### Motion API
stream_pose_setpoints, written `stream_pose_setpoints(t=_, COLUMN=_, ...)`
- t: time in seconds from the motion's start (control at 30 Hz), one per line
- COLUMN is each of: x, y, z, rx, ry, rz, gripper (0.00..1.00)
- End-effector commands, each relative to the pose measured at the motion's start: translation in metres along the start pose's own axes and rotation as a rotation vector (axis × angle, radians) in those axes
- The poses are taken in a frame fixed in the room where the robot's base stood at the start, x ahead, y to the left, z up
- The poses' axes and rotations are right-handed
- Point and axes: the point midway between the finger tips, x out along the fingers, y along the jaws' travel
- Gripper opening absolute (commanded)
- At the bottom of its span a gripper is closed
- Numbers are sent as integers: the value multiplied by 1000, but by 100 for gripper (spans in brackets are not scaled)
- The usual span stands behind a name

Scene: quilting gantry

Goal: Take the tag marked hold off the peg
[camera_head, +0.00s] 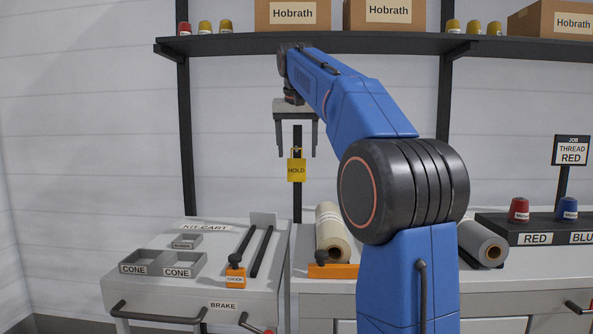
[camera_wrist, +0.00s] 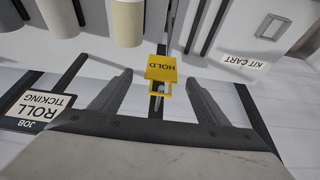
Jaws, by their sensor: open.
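The yellow tag marked HOLD (camera_head: 296,170) hangs on a dark upright post (camera_head: 297,136) above the gap between the kit cart and the bench. My gripper (camera_head: 296,152) is open, its two fingers pointing down on either side of the post, with the tag low between the fingertips in the head view. In the wrist view the tag (camera_wrist: 162,70) appears upside down, just past the open fingertips and between them. A small light peg or loop (camera_wrist: 157,100) shows at the tag's top. The fingers do not appear to touch the tag.
The kit cart (camera_head: 120,278) stands at left with grey trays and an orange-based tool. A cream roll (camera_head: 331,235) and grey roll (camera_head: 482,243) lie on the bench. A shelf (camera_head: 240,45) with boxes runs behind the raised arm. A JOB sign (camera_head: 572,150) stands at right.

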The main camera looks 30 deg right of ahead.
Motion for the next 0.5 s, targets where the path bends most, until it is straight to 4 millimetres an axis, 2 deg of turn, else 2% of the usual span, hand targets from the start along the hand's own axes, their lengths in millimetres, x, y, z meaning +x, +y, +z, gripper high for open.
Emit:
stream_pose_setpoints(t=0.1, x=14, y=0, z=0, rx=0, ry=-1, rz=0, gripper=69)
stream_pose_setpoints(t=0.37, x=30, y=0, z=1, rx=0, ry=-1, rz=0, gripper=69)
stream_pose_setpoints(t=0.5, x=48, y=-2, z=2, rx=0, ry=-2, rz=0, gripper=69)
